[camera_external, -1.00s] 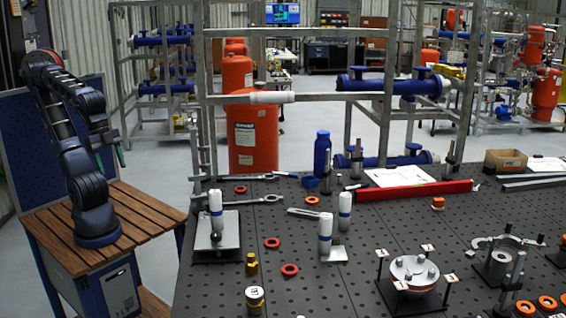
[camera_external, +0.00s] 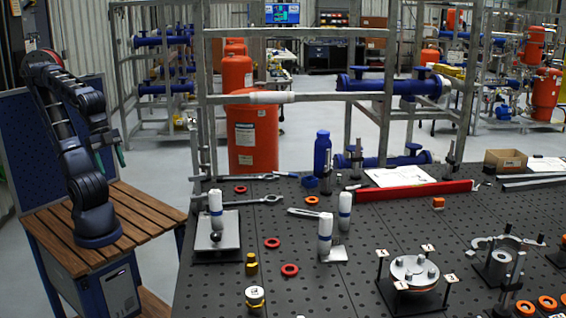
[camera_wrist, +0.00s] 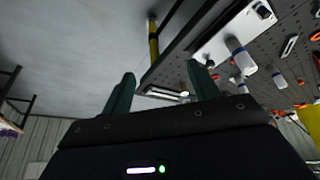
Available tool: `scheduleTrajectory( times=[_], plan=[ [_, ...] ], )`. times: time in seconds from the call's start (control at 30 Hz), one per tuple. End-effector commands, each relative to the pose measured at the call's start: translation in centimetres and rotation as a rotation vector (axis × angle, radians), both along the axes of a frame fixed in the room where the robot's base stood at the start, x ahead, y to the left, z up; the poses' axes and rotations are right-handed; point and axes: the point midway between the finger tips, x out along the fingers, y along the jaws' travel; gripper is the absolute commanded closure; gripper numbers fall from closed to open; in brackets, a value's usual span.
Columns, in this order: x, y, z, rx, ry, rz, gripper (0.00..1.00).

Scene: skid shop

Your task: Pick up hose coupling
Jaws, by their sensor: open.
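I cannot tell for certain which item is the hose coupling. A small brass fitting (camera_external: 252,264) stands upright near the front left of the black perforated table (camera_external: 335,285). A wider brass and white round fitting (camera_external: 255,298) stands just in front of it. My gripper (camera_wrist: 161,84) is open and empty, its two green fingers wide apart in the wrist view. In the external view it hangs beside my folded arm (camera_external: 120,150), left of the table and well away from both fittings.
White bottles with blue bands (camera_external: 325,236) stand on the table, one on a metal plate (camera_external: 230,240). Red rings (camera_external: 290,270), wrenches (camera_external: 262,199), a blue bottle (camera_external: 322,155) and a clamp fixture (camera_external: 414,272) lie around.

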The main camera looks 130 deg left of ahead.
Motion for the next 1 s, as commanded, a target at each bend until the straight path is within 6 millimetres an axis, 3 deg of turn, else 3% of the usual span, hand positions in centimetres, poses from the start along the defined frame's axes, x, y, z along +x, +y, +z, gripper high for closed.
scheduleTrajectory(
  times=[0.57, 0.77, 1.0],
  plan=[
    [0.3, 0.1, 0.1, 0.004, 0.003, -0.008, 0.36],
    [3.3, 0.6, 1.1, 0.049, 0.033, -0.085, 0.36],
    [9.3, 1.8, 2.1, 0.125, 0.089, -0.246, 0.36]
  ],
)
